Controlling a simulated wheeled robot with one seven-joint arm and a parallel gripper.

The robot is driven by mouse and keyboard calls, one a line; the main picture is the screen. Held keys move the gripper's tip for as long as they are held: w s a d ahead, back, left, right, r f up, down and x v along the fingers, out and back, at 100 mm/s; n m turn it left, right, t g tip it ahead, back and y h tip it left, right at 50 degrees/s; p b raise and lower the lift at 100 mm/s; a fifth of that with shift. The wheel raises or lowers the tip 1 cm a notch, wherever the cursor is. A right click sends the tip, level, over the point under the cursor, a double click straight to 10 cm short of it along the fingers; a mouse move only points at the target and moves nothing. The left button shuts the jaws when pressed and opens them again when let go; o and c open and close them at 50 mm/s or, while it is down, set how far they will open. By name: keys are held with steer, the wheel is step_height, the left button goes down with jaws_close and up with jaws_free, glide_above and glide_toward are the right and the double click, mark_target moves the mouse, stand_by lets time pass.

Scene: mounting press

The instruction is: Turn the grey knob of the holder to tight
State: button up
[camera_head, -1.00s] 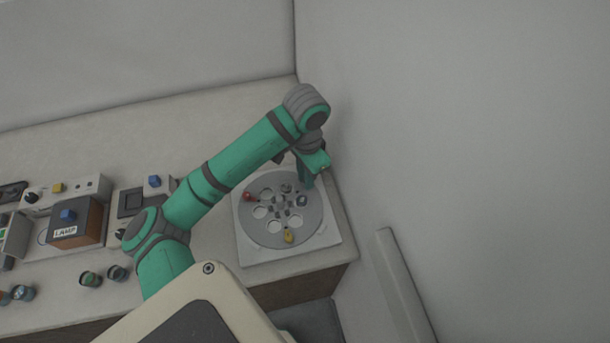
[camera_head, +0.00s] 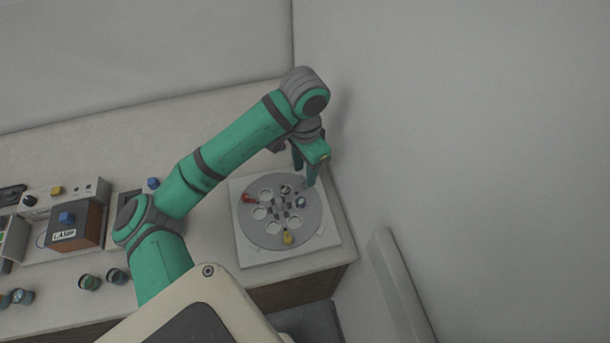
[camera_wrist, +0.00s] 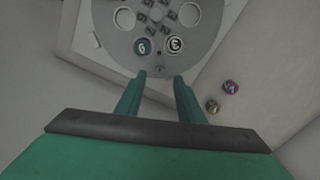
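The holder is a round grey disc (camera_head: 258,231) on a white square base (camera_head: 250,256), with several round places around number marks. The disc also shows at the top of the wrist view (camera_wrist: 195,60). Two places there hold round samples marked 6 (camera_wrist: 142,46) and 3 (camera_wrist: 175,44).
A wall rises close to the right of the holder. To the left are a lamp box (camera_head: 78,232), a panel with a yellow button (camera_head: 57,190), and small round pots (camera_head: 90,283).

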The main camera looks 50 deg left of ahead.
step_height(320, 180, up, 7)
steer(key=shift+f, duration=0.2)
steer(key=shift+w, duration=0.1)
stand_by(0.6)
